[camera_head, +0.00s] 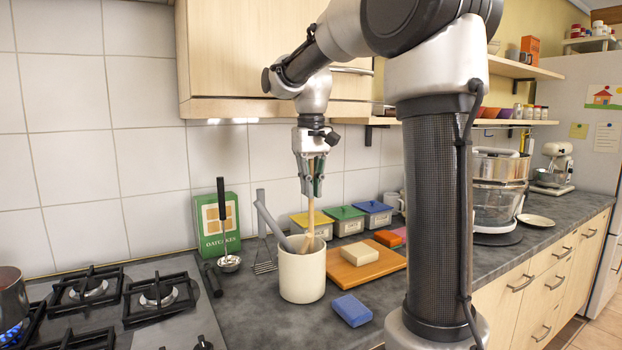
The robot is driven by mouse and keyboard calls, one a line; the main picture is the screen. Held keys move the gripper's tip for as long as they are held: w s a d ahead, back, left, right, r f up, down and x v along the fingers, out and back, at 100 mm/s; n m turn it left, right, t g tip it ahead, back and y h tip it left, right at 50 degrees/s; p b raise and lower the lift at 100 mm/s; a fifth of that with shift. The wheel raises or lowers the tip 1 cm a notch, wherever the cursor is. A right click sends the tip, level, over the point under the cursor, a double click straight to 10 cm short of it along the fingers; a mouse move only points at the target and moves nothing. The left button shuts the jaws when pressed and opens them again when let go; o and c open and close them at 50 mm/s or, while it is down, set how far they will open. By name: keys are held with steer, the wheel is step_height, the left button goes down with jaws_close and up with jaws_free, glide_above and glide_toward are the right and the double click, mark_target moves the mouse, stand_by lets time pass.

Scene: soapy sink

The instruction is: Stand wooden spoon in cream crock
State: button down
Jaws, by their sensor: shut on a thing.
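The cream crock (302,272) stands upright on the dark countertop, just right of the stove. My gripper (311,190) is above the crock, pointing down. It is shut on the wooden spoon (311,215), which hangs nearly upright below the fingers. The spoon's lower end goes down at the crock's mouth, and its lowest part is hidden by the crock's front wall. I cannot tell whether it touches the crock's bottom. A grey-handled utensil (270,222) also leans in the crock, tilted to the left.
A blue sponge (351,310) lies front right of the crock. A wooden board (375,270) with a pale block (359,253) is to the right. A ladle (228,262) and green oatcakes box (216,228) stand behind left. The gas stove (120,300) has a lit burner.

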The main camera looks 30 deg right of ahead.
steer(key=shift+f, duration=0.25)
steer(key=c, duration=1.5)
jaws_free()
steer(key=o, duration=1.2)
steer(key=shift+c, duration=0.2)
steer(key=shift+r, duration=0.1)
steer(key=shift+r, duration=0.9)
